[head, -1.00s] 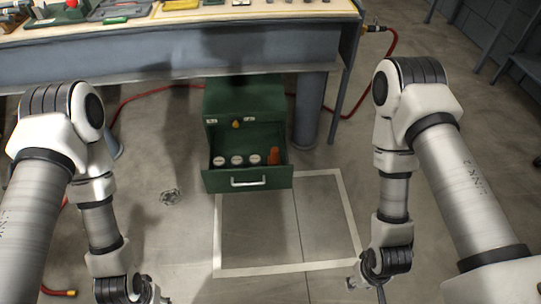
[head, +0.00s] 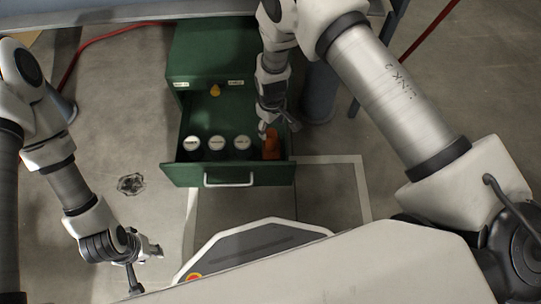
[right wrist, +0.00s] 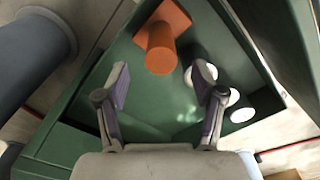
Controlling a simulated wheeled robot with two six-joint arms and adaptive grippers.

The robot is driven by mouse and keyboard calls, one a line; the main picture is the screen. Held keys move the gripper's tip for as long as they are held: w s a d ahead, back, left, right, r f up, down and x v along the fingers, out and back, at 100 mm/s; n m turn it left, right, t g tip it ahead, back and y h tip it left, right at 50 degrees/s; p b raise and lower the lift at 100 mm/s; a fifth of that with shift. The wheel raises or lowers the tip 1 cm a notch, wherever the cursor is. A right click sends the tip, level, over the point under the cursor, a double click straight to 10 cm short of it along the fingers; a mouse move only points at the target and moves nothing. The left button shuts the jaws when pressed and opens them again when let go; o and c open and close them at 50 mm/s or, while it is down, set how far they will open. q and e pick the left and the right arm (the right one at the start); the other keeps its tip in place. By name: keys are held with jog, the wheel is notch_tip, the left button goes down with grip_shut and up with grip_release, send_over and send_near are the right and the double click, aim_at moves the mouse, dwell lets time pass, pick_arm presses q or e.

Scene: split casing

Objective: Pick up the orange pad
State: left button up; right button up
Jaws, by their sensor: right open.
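The orange pad (head: 271,148) stands at the right end of the open green drawer (head: 240,174). In the right wrist view the pad (right wrist: 160,48) shows a round orange stem with a flat square plate behind it. My right gripper (head: 279,127) reaches down into the drawer close to the pad. In the right wrist view its two fingers (right wrist: 163,88) are spread, with nothing between them, and the pad lies just beyond the tips. My left gripper (head: 148,268) is spread open and empty, low over the floor at the left.
Three white-topped dark cylinders (head: 217,144) stand in a row left of the pad in the drawer. A yellow item (head: 215,91) sits at the drawer's back. The green cabinet (head: 213,50) stands under the workbench.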

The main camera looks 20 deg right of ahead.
aim_at(271, 139)
notch_tip(271, 139, down, 8)
jog(key=b, duration=0.5)
jog(key=shift+r, duration=0.2)
jog(key=shift+c, duration=0.3)
grip_shut()
